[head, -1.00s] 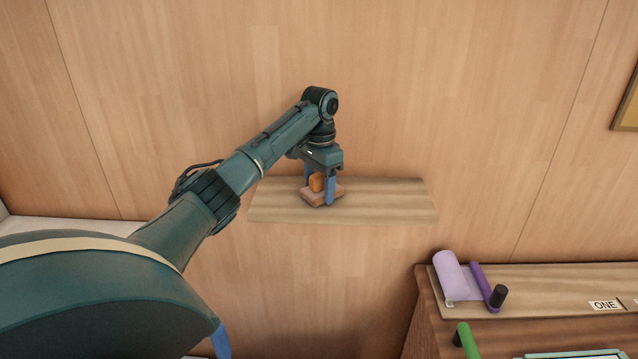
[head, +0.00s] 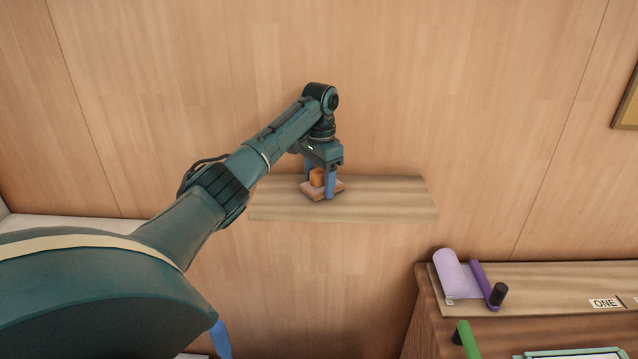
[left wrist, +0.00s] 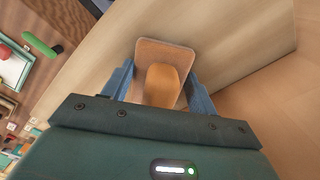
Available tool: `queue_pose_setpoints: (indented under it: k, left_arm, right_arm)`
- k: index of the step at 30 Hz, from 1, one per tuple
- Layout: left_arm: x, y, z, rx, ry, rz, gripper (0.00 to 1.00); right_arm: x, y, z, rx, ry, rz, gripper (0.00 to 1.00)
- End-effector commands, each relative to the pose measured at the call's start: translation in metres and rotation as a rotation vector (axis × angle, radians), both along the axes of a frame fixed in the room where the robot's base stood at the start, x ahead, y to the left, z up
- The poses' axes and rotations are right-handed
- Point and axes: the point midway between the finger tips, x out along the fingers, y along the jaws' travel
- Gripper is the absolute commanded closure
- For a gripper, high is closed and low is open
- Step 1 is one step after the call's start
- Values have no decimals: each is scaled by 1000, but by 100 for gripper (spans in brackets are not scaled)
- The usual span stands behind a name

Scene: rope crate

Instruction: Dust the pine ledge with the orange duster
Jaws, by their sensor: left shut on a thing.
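The pine ledge (head: 390,200) is a pale wooden shelf on the wall in the middle of the head view; it also shows in the left wrist view (left wrist: 235,30). The orange duster has a flat brownish pad (head: 311,190) and an orange grip block (head: 318,178). My left gripper (head: 320,184) points down and is shut on the grip block, with a blue finger on each side. The pad is at the ledge top, left of its middle; I cannot tell whether it touches. In the left wrist view the duster (left wrist: 163,75) shows between the fingers.
A wooden cabinet (head: 425,330) stands at the lower right, with a lilac roll (head: 453,272), a purple rod (head: 483,285) and a green handle (head: 466,338). A blue tip (head: 220,340), finger-like, shows below my left arm. The ledge's right part is clear.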

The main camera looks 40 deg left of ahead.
Motion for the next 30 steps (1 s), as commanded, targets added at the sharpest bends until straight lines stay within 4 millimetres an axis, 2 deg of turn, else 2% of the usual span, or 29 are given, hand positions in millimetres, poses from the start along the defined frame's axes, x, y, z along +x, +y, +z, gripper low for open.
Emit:
queue_pose_setpoints:
  k: [14, 30]
  left_arm:
    - [2, 3, -2, 2, 2, 0, 68]
    - [-21, -16, -3, 0, 6, -1, 68]
  right_arm:
    - [0, 0, 0, -2, 1, 1, 0]
    - [0, 0, -1, -2, 1, 1, 0]
